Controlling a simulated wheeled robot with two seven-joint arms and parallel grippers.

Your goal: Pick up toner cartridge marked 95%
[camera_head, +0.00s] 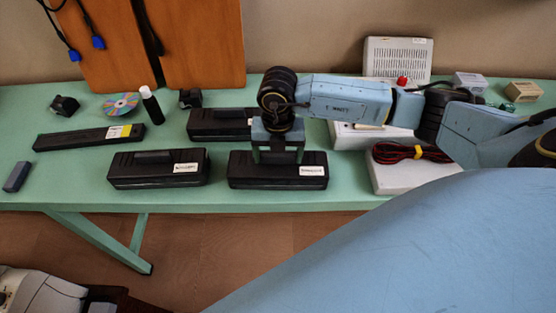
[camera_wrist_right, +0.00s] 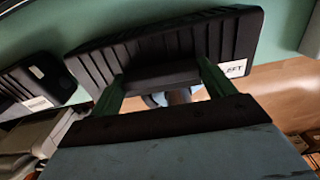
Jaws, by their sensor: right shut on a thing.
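A black toner cartridge (camera_head: 250,178) with a white label is at the table's front edge, below my right gripper (camera_head: 279,158). The right gripper points down and is shut on the raised grip on the cartridge's top. In the right wrist view its fingers (camera_wrist_right: 160,90) close on the ribbed black cartridge (camera_wrist_right: 185,40). A finger partly covers the label there, and I cannot read it in full. A similar cartridge (camera_head: 150,181) lies to the left, and another (camera_head: 208,127) lies behind. I cannot tell whether the held cartridge is off the table. My left gripper is not in view.
On the green table (camera_head: 330,202), a long black cartridge (camera_head: 80,140), a disc (camera_head: 120,104) and a small bottle (camera_head: 151,105) lie left. A pale device (camera_head: 405,178) with a coiled red-black cable (camera_head: 410,152) stands close on the right. Orange-brown panels (camera_head: 200,45) stand behind.

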